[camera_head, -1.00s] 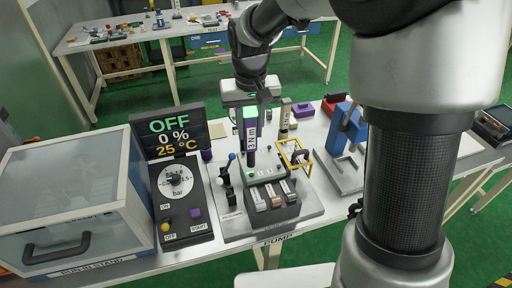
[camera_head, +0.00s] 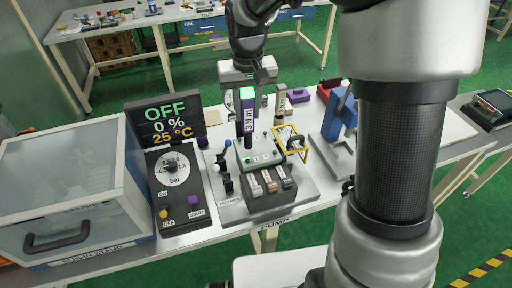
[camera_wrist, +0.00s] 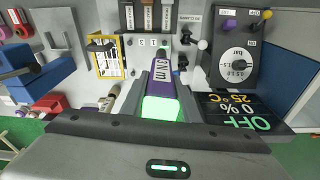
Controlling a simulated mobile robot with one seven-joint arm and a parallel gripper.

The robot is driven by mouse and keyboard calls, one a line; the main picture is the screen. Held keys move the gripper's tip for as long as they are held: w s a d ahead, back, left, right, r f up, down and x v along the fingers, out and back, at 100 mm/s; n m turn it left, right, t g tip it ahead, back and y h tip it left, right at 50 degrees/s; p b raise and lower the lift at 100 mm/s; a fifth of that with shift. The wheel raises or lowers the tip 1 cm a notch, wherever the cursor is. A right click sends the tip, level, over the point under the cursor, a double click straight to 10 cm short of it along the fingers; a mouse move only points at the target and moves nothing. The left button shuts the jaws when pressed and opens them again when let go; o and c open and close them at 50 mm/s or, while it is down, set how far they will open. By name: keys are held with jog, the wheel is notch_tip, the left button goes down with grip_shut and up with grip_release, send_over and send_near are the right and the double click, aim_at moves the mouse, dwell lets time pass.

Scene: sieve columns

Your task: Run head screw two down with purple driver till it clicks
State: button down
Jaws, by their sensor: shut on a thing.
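My gripper (camera_head: 247,88) is shut on the purple driver (camera_head: 248,118), labelled 3 N m with a bright green top. In the wrist view the purple driver (camera_wrist: 166,85) runs away from the jaws towards the numbered pump head. The driver is about upright over the back of the grey-green pump head (camera_head: 262,156).
A second, beige-topped driver (camera_head: 281,103) stands right of mine, near a yellow frame (camera_head: 291,143). A blue press-like stand (camera_head: 341,115) is farther right. The display (camera_head: 166,124) reads OFF, 0 %, 25 °C. Levers (camera_head: 224,160) stand left of the pump head.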

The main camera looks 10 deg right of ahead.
jog(key=w+d+r+p, duration=0.2)
jog(key=w+d+p, duration=0.2)
jog(key=w, duration=0.5)
jog(key=shift+w+d, duration=0.15)
jog(key=shift+d, duration=1.1)
jog(key=shift+f+b, duration=1.35)
jog(key=shift+f, duration=1.05)
jog(key=shift+f+b, duration=0.75)
jog(key=shift+f, duration=0.65)
jog(key=shift+r, duration=0.1)
jog(key=shift+r+p, duration=1.7)
jog(key=shift+r, duration=0.8)
